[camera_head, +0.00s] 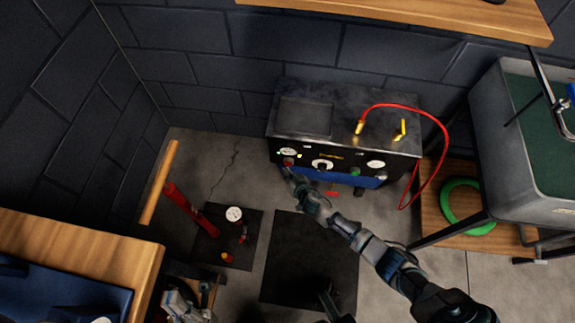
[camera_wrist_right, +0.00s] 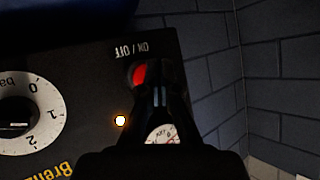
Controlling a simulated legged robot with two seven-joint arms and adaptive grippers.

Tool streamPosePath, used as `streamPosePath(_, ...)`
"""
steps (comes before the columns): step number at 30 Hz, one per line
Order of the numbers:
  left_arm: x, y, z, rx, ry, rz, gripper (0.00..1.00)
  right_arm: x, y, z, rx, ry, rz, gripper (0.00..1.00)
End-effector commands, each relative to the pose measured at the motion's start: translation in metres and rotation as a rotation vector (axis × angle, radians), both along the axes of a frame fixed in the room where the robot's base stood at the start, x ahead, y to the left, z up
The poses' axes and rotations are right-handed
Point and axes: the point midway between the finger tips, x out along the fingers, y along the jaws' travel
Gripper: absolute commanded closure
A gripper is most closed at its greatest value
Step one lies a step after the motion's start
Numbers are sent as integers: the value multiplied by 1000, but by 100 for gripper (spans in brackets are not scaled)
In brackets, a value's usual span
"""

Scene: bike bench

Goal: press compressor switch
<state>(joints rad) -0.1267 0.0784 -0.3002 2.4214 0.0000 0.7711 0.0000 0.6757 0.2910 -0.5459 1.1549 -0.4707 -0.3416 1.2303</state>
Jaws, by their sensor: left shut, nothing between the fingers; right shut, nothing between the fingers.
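The compressor (camera_head: 345,115) is a dark box with a control panel, standing against the back wall. Its red switch (camera_head: 288,161) is at the panel's left end in the head view. In the right wrist view the red switch (camera_wrist_right: 138,74) sits beside an upside-down ON / OFF label. My right gripper (camera_head: 290,173) is shut and empty, its tips at the switch. In the wrist view its fingers (camera_wrist_right: 155,80) partly cover the switch; I cannot tell whether they touch it. My left gripper (camera_head: 182,302) is low at the left, shut and empty, away from the compressor.
An amber light (camera_wrist_right: 120,121) glows beside a white dial (camera_wrist_right: 45,125). A red hose (camera_head: 440,140) loops off the compressor's right side. A wooden bench (camera_head: 90,245) is at lower left, a sink (camera_head: 490,130) at right.

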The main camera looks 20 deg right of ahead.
Motion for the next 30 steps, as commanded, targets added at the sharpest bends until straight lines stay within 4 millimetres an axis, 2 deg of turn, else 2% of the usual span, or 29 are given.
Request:
streamPosePath(8, 0, 0, 3, 0, -6, 0, 100, -3, 3, 0, 0, 0, 0, 100)
streamPosePath(22, -2, 0, 17, 0, -27, 0, 100, -44, 31, 0, 2, 1, 0, 100)
streamPosePath(30, -3, 0, 17, 0, -25, 1, 100, -50, 33, -1, -1, 0, 0, 100)
